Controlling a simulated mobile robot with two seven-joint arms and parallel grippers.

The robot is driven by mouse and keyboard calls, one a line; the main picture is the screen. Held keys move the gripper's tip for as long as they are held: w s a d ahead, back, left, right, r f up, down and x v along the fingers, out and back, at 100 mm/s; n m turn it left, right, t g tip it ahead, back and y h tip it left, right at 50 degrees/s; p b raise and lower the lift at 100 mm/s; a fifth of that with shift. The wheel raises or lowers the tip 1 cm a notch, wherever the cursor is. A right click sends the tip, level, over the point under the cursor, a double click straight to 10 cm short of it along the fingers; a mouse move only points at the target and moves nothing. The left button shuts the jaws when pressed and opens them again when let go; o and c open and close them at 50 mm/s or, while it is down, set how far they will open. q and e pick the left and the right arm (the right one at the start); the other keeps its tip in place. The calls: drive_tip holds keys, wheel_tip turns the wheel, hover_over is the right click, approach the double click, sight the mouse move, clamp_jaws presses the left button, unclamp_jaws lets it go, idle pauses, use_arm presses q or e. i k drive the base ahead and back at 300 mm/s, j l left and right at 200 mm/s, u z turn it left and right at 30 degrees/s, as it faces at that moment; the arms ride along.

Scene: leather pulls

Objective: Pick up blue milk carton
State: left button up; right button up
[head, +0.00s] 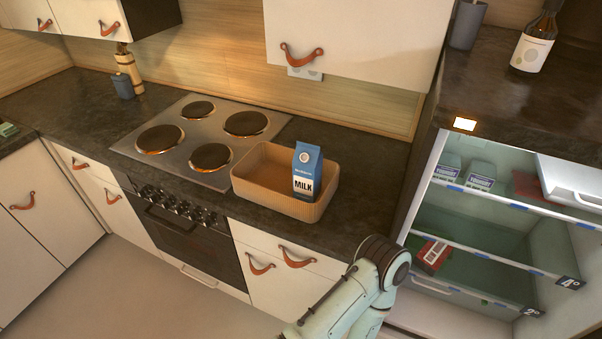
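Part of one of my arms (350,299) shows at the bottom, in front of the drawers and apart from the carton. I cannot tell for sure which arm it is. Neither gripper shows in the head view.
A stove top (200,140) with several burners lies left of the basket. A wall cabinet (357,40) hangs above and behind it. An open fridge (480,230) with cartons and a red package is at right. Counter (362,200) right of the basket is clear.

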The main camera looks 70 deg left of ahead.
sight(307, 159)
drive_tip(key=u, duration=2.45)
